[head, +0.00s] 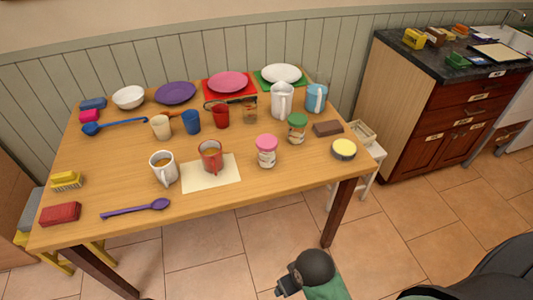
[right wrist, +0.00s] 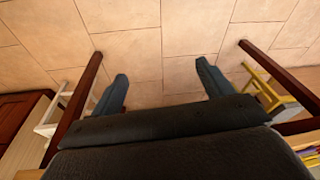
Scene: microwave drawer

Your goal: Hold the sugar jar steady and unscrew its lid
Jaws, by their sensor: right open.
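Two jars stand upright on the wooden table (head: 120,180) in the head view. One has a pink lid (head: 266,141) and a pale, labelled body (head: 266,158). The other has a green lid (head: 297,120) and a similar body (head: 296,136), a little behind and to the right. I cannot read which is the sugar jar. Both lids sit on their jars. My right gripper (right wrist: 163,78) is open and empty in the right wrist view, with floor tiles beyond its fingers and no jar there. My left gripper is not in view.
A red mug (head: 210,157) on a cream mat (head: 226,178) and a white mug (head: 163,169) stand left of the pink-lidded jar. A brown block (head: 328,128) and a yellow-topped round tin (head: 343,149) lie to the right. A white pitcher (head: 281,101) stands behind. The table front near the jars is clear.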

